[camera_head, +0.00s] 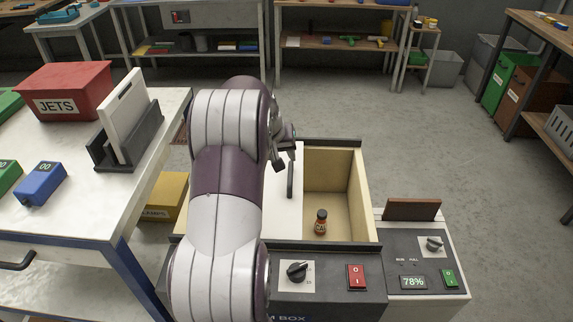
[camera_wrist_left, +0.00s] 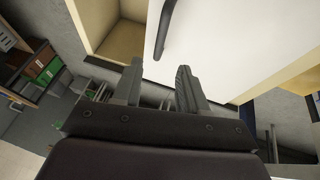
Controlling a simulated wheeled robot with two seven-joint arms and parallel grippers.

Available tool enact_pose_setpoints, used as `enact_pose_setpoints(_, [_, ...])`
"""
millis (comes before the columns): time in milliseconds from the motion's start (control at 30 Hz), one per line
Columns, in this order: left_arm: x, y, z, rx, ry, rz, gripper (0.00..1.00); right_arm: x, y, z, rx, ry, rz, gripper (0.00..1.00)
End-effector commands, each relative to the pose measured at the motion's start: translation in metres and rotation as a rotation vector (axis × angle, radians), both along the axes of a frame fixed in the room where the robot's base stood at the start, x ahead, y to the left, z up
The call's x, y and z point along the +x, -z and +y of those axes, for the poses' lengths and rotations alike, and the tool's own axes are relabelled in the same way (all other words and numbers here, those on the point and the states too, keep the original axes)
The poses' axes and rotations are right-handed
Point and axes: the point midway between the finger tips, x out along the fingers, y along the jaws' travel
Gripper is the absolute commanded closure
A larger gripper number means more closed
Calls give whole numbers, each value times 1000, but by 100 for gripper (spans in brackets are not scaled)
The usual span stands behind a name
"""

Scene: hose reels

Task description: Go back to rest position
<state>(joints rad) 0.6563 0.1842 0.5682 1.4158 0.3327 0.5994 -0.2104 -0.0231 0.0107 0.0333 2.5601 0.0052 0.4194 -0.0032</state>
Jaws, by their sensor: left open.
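My left arm comes down the middle of the head view, and its gripper (camera_head: 284,148) is at the back edge of an open wooden-walled box (camera_head: 341,142). In the left wrist view the two fingers (camera_wrist_left: 159,82) are apart with nothing between them. A white panel (camera_head: 283,212) with a dark handle (camera_head: 291,179) covers the left part of the box; it also shows in the left wrist view (camera_wrist_left: 215,45), close beyond the fingertips. I cannot tell how far the fingers are from it. A small brown bottle (camera_head: 321,222) stands inside the box. My right gripper is not in view.
The box front has a knob (camera_head: 297,270) and red switch (camera_head: 356,276). A control unit (camera_head: 430,266) reading 78% stands at its right. The left table (camera_head: 75,219) holds a red JETS box (camera_head: 66,91) and a rack (camera_head: 129,140). Floor (camera_head: 440,160) to the right is clear.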

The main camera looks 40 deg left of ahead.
Motion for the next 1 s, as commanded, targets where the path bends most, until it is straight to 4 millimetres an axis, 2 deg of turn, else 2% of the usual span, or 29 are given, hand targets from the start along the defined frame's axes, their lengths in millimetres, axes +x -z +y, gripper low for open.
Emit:
enact_pose_setpoints(100, [-9,-20,-1,1,-1,0,58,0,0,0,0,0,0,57])
enact_pose_setpoints(233, [-14,-30,-3,1,1,1,58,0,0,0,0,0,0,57])
enact_pose_setpoints(833, [-16,-28,-1,4,-25,0,58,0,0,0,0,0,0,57])
enact_pose_setpoints(933, [-44,-4,-18,-7,-36,77,58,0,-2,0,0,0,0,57])
enact_pose_setpoints(967, [-53,-1,-33,-9,-18,106,58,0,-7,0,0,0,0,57])
enact_pose_setpoints(1000, [-65,0,-61,-6,29,148,58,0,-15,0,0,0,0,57])
